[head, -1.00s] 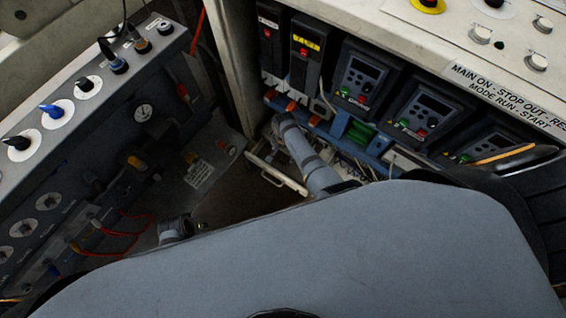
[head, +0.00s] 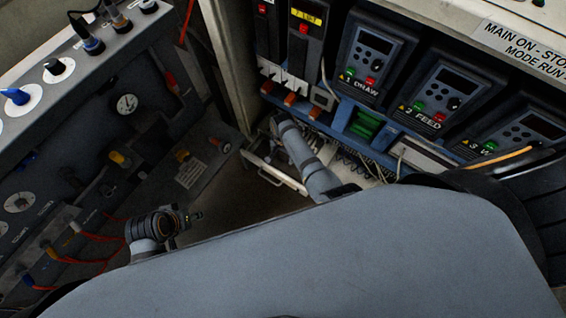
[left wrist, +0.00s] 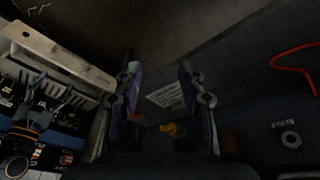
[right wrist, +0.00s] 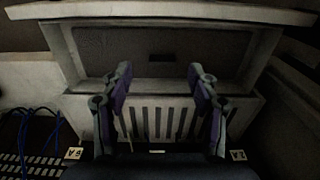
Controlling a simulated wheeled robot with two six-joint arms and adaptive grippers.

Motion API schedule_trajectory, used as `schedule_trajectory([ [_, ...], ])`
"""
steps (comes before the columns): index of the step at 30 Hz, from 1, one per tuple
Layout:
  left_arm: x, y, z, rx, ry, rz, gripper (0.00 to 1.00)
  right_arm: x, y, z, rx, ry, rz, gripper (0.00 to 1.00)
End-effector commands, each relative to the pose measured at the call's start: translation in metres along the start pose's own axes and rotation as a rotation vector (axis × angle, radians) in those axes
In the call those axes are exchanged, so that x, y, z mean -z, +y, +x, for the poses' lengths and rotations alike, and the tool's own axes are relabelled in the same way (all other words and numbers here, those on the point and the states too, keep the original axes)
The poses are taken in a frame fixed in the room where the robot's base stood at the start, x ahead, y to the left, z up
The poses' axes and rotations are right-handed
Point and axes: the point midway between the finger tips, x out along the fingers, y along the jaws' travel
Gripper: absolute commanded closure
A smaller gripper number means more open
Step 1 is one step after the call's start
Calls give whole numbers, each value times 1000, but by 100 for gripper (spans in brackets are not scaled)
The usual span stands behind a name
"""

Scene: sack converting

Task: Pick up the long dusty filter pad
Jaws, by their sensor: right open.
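In the right wrist view, a flat grey, fine-textured panel (right wrist: 165,44) sits inside a pale housing (right wrist: 258,50) with a slatted front; it may be the filter pad, but I cannot tell for sure. My right gripper (right wrist: 160,80) is open and empty, its fingers apart in front of this housing. In the head view my right arm reaches down into the cabinet corner, where a pale frame (head: 262,172) shows beside it. My left gripper (left wrist: 160,72) is open and empty, facing a dark panel with a label.
Drive units (head: 372,55) with keypads line the cabinet at right. A grey control panel (head: 95,130) with knobs and a gauge stands at left. Red wires (head: 85,262) hang near my left arm. Blue cables (right wrist: 35,130) lie left of the housing. The dark floor gap between panels is free.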

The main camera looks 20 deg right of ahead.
Motion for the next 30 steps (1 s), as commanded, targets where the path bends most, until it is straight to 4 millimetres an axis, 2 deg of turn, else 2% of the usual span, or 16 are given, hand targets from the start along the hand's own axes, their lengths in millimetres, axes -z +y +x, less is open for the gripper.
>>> schedule_trajectory([
  [1, -6, 2, 24, -13, 39, -4, 60, 2, -2, 18, 2, 2, 0, 40],
  [3, -6, 6, 38, -33, 109, -11, 60, 5, -3, 27, 1, 1, 0, 40],
  [6, 22, 6, 35, -33, 248, -12, 60, 4, -3, 30, 0, 0, 0, 40],
  [12, 55, 5, 29, -31, 424, -15, 60, 4, -3, 38, 0, 0, 1, 40],
  [21, 60, 5, 25, -31, 451, -16, 60, 4, -2, 37, 0, 0, 1, 41],
  [30, 60, 5, 25, -30, 450, -16, 60, 4, -2, 37, 0, 0, 1, 82],
])
